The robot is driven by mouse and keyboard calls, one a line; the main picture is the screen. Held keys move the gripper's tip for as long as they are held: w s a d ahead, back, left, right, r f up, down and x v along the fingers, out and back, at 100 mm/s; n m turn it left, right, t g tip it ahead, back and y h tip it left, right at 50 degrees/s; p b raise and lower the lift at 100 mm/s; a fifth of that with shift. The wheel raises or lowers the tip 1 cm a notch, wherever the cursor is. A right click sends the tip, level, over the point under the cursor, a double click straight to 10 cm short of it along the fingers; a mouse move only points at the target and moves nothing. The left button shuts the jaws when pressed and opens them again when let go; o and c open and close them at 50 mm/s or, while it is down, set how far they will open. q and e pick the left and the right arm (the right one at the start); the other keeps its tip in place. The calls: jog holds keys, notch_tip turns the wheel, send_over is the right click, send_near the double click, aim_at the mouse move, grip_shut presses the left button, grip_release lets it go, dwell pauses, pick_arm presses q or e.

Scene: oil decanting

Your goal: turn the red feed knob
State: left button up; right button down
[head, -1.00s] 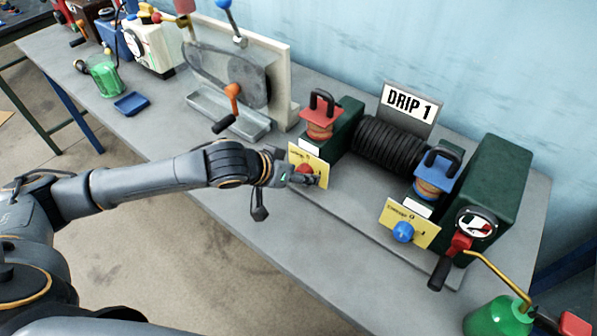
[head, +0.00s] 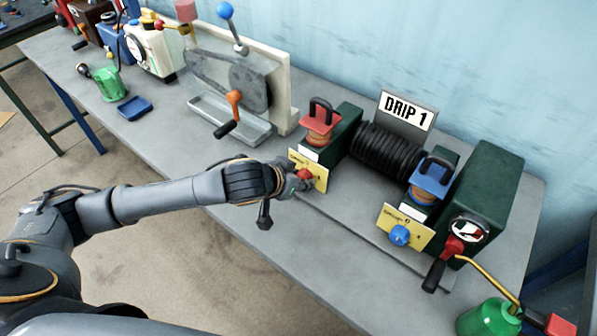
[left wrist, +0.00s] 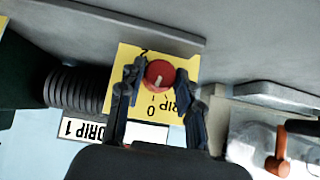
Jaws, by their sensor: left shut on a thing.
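The red feed knob (head: 304,174) sits on a yellow plate (head: 321,180) on the left end of the DRIP 1 unit. In the left wrist view the knob (left wrist: 160,70) shows a pale pointer mark slanting toward the bottom of the picture. My left gripper (head: 299,182) is at the knob in the head view, partly covering it and the plate. In the left wrist view its two fingers (left wrist: 160,77) stand on either side of the knob, shut on it. My right gripper is not in view.
A blue knob (head: 399,235) is on a second yellow plate to the right. A red-topped padlock-shaped weight (head: 320,122) stands above the red knob. A crank with a black handle (head: 433,276) and green oil can (head: 488,318) are at right. A grey tray (head: 248,138) lies left.

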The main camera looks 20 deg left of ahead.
pick_arm(q)
jog(key=shift+s+d+r+m+t+y+p, duration=0.1)
jog(key=shift+d+m+t+y+p, duration=0.15)
jog(key=shift+y+p, duration=0.3)
jog(key=shift+d+r+m+t+y+p, duration=0.15)
jog(key=shift+m+y+p, duration=0.2)
jog(key=shift+y+p, duration=0.2)
jog(key=shift+f+m+t+y+p, duration=0.3)
jog(key=shift+m+t+y+p, duration=0.25)
jog(key=shift+y, duration=0.35)
jog(key=shift+s+f+m+t+y, duration=0.15)
jog(key=shift+m+t+y, duration=0.2)
jog(key=shift+m+y, duration=0.35)
jog(key=shift+d+f+m+t+y, duration=0.1)
jog(key=shift+f+m+t+y, duration=0.05)
jog(key=shift+m+t+y, duration=0.7)
jog(key=shift+y, duration=0.25)
jog(key=o, duration=1.2)
jog(key=shift+c, duration=0.2)
jog(key=shift+v, duration=3.95)
